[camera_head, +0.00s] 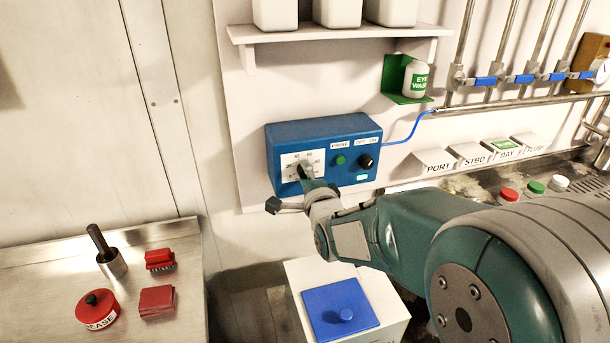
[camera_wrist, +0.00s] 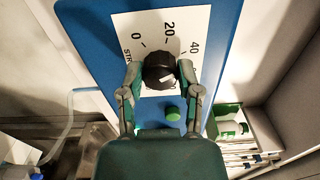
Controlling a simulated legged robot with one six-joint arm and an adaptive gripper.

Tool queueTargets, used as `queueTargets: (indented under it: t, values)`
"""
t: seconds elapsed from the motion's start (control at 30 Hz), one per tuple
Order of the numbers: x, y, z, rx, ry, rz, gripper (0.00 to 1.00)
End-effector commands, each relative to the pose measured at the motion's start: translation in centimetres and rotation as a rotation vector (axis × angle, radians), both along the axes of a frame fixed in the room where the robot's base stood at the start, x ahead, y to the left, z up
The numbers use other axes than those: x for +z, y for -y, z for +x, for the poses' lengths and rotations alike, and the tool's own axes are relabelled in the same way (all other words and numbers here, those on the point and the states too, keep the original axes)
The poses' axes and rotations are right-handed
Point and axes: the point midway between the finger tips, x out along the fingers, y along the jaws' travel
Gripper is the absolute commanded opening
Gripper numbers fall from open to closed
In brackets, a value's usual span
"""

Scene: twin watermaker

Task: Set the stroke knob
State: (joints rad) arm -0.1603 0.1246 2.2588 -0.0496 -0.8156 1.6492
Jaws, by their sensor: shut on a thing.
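The stroke knob (camera_wrist: 158,68) is black and round, with a white mark on its face. It sits on a white dial plate (camera_wrist: 188,22) with 0, 20 and 40 showing around it; the rest of the scale is covered. My gripper (camera_wrist: 160,72) has one finger on each side of the knob and is shut on it. In the head view, the blue dosing box (camera_head: 322,132) hangs on the wall and my gripper (camera_head: 304,176) reaches the dial at its left. There the gripper partly hides the knob. I cannot read the exact setting.
A green button (camera_head: 340,160) and a second black knob (camera_head: 366,161) sit on the box's right half. A blue hose (camera_head: 407,134) leaves its right side. Below stands a white tank with a blue lid (camera_head: 338,302). A steel bench (camera_head: 40,277) with tools is at left.

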Motion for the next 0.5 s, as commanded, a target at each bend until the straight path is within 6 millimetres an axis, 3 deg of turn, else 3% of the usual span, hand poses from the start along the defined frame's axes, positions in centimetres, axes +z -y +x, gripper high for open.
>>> queueTargets:
  t: [0.5]
  values:
    - [-0.29, 0.07, 0.03, -0.001, -0.020, 0.059, 0.00]
